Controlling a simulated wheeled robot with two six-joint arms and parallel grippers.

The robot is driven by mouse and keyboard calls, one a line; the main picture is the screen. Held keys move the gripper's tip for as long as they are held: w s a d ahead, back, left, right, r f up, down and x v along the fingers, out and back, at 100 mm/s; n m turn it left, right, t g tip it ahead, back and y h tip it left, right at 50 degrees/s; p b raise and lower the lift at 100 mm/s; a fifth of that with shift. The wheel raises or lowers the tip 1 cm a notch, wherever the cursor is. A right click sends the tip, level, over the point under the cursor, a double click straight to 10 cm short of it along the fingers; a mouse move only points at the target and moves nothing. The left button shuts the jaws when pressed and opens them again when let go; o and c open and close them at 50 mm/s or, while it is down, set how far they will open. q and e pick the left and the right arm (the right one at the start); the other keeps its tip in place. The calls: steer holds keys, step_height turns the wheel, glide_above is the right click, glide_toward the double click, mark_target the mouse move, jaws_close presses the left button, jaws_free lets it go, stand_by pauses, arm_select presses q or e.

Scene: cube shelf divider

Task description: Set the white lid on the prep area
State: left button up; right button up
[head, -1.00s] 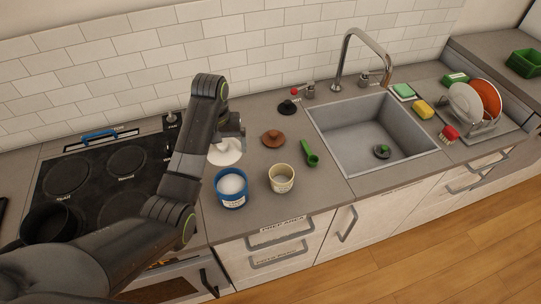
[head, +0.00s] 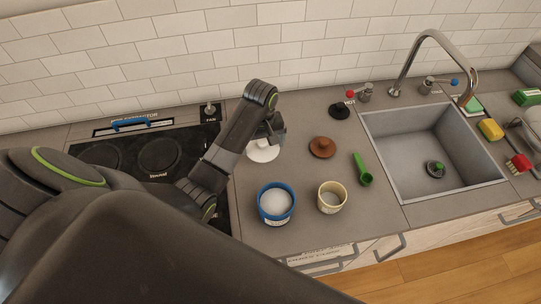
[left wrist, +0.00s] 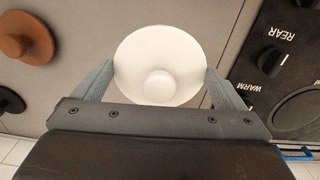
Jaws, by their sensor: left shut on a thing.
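The white lid (head: 262,151) is a round disc with a knob, at the counter's left side next to the stove. In the left wrist view the lid (left wrist: 160,55) lies between the two grey fingers of my left gripper (left wrist: 160,85), which is shut on it. In the head view my left gripper (head: 268,140) is above the lid and hides part of it. I cannot tell whether the lid touches the counter. The prep area label (head: 328,250) is on the drawer front below the counter. My right gripper is not in view.
A blue tub (head: 275,214) and a cream tub (head: 331,203) stand in front. A brown lid (head: 322,147), a black lid (head: 340,111) and a green scoop (head: 362,171) lie to the right. The stove (head: 150,158) is left, the sink (head: 432,150) right.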

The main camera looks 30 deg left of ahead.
mark_target(263, 152)
arm_select(q)
steer(key=shift+a+f, duration=0.1)
steer(key=shift+f, duration=0.7)
step_height(263, 152, down, 3)
steer(key=shift+f+p, duration=0.1)
steer(key=shift+p, duration=0.4)
steer(key=shift+f, duration=0.45)
